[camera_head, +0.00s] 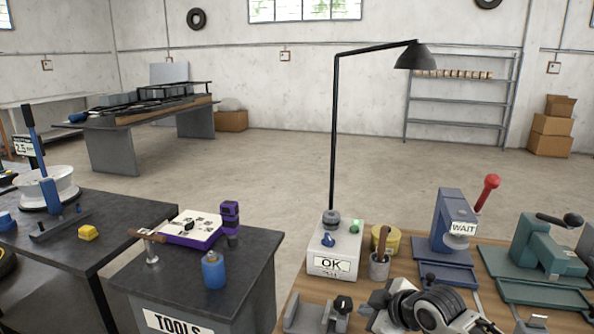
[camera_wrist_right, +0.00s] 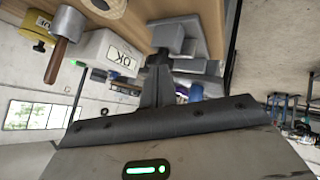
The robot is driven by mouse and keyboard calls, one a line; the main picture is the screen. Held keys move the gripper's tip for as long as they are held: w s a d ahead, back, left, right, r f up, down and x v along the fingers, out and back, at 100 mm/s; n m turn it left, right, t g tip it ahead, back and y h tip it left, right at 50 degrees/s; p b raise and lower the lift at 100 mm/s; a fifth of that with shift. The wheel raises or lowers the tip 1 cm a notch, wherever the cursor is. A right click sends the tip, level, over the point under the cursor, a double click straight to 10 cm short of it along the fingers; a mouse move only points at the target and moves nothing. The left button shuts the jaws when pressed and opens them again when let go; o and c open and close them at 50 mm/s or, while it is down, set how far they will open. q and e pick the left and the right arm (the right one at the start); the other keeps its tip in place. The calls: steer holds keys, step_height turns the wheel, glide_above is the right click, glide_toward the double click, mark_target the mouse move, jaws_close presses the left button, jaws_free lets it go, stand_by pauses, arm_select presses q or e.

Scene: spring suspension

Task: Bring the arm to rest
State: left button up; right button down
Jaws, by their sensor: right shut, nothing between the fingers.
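My right gripper (camera_head: 372,307) is low at the front of the wooden bench, its arm coming in from the lower right. In the right wrist view its dark fingers (camera_wrist_right: 156,80) are together with nothing between them. The fingertips appear close to a grey block-like fixture (camera_wrist_right: 178,40), which shows at the bench's front left in the head view (camera_head: 318,315). I cannot tell whether they touch. The white box marked OK (camera_head: 331,264) stands behind the gripper. My left gripper is not in view.
A grey cup with a wooden-handled tool (camera_head: 379,266) and a yellow tin (camera_head: 386,242) stand behind the gripper. A blue press marked WAIT (camera_head: 452,220) and a green press (camera_head: 548,245) stand to the right. A black lamp (camera_head: 334,130) rises behind. Open floor lies beyond.

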steer(key=s+a+f+m, duration=0.2)
steer(key=s+f+m, duration=0.1)
steer(key=s+f, duration=0.35)
steer(key=s+a+f+m, duration=0.2)
steer(key=s+f, duration=0.3)
steer(key=s, duration=0.3)
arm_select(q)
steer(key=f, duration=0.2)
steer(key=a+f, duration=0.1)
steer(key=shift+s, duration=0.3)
arm_select(e)
steer(key=s+d+f+m+h, duration=0.1)
steer(key=s+d+m, duration=0.1)
steer(key=s, duration=0.5)
steer(key=s+d+f+m+t+h, duration=0.1)
steer(key=s+d+f+m, duration=0.1)
steer(key=s, duration=0.5)
steer(key=shift+s+d+f+m+t, duration=0.2)
steer(key=shift+d+m+t, duration=0.1)
steer(key=shift+d+m, duration=0.25)
steer(key=shift+a, duration=0.15)
